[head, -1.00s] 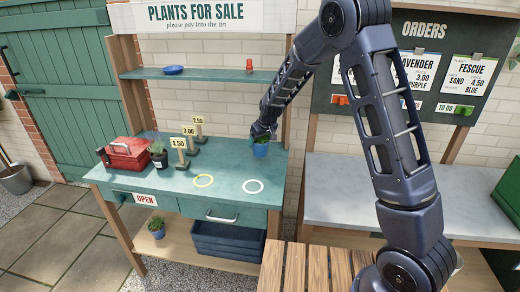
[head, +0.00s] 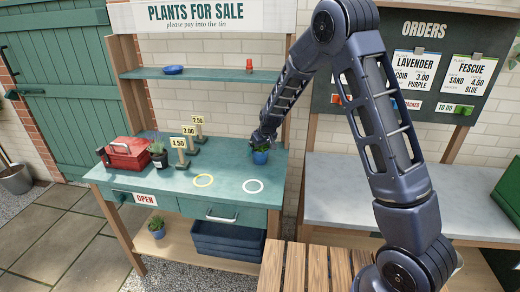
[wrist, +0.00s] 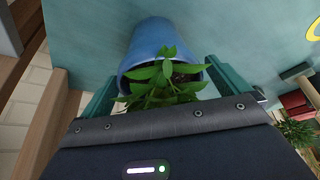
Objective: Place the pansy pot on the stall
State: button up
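A blue pot with a leafy green plant (head: 260,157) is at the back right of the teal stall top (head: 225,165); no flowers show on it. My gripper (head: 262,142) reaches down to it from above. In the wrist view the blue pot (wrist: 158,42) lies between the two green fingers of my gripper (wrist: 162,70), which are close against its sides near the rim. The leaves hide part of the rim. The pot looks upright and low over the stall top; I cannot tell if its base touches.
A yellow ring (head: 203,181) and a white ring (head: 253,186) mark the stall top in front. Price signs (head: 189,143), a dark pot with a plant (head: 158,155) and a red box (head: 128,154) stand to the left. Another blue pot (head: 157,228) sits on the lower shelf.

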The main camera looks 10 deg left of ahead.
jog(key=v, duration=1.2)
jog(key=s+d+r+m, duration=0.1)
jog(key=s+d+r, duration=0.3)
jog(key=d, duration=0.5)
jog(key=s+d+r+m, duration=0.2)
jog(key=s+d+r, duration=0.1)
jog(key=d+r, duration=0.5)
jog(key=s+d+r+m, duration=0.1)
jog(key=s+d+r, duration=0.25)
jog(key=d, duration=0.55)
jog(key=s+d+r+m+h, duration=0.1)
jog(key=s+d+m, duration=0.1)
jog(key=s+d, duration=0.6)
jog(key=s+d+r+m+t+h, duration=0.1)
jog(key=s+d+m+h, duration=0.1)
jog(key=s+d, duration=0.5)
jog(key=s+m, duration=0.1)
jog(key=s, duration=0.4)
jog(key=shift+s+d, duration=0.15)
jog(key=shift+d, duration=0.2)
